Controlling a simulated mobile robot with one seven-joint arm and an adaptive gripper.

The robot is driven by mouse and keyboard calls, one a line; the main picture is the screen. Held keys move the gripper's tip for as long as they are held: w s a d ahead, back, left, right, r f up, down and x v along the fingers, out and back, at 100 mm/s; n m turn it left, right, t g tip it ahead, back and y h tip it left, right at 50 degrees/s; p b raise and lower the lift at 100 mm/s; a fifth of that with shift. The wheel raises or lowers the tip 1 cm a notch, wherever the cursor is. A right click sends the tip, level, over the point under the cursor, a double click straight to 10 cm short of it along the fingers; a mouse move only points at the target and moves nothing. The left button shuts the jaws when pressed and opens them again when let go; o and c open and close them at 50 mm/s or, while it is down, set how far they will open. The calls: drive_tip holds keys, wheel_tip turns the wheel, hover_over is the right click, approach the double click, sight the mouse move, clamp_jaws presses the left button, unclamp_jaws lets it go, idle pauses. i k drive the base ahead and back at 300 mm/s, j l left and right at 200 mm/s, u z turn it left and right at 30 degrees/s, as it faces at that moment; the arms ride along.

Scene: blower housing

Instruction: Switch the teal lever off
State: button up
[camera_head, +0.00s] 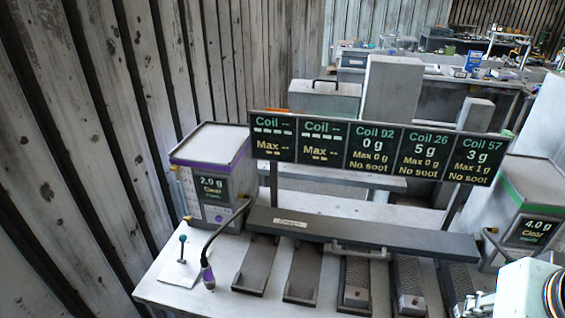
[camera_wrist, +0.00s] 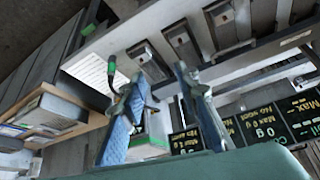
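The teal lever (camera_head: 183,239) stands on a small white plate at the left front of the white bench in the head view. It has a round teal knob on a thin, roughly upright dark stem. I cannot make out its off mark. I do not see this lever in the wrist view. My gripper (camera_wrist: 160,72) shows in the wrist view with two blue-padded fingers spread apart and nothing between them. In the head view only part of my arm shows at the lower right, far across the bench from the lever; the fingers are out of that view.
A purple-striped box (camera_head: 213,170) reading 2.0 g stands behind the lever. A purple-tipped hose (camera_head: 207,272) hangs just right of it. Several trays, under a display board (camera_head: 376,147), fill the middle. A green-striped box (camera_head: 532,195) stands right. A plank wall (camera_head: 75,130) borders the left.

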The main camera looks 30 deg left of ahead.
sight(182, 238)
drive_tip(key=u, duration=2.15)
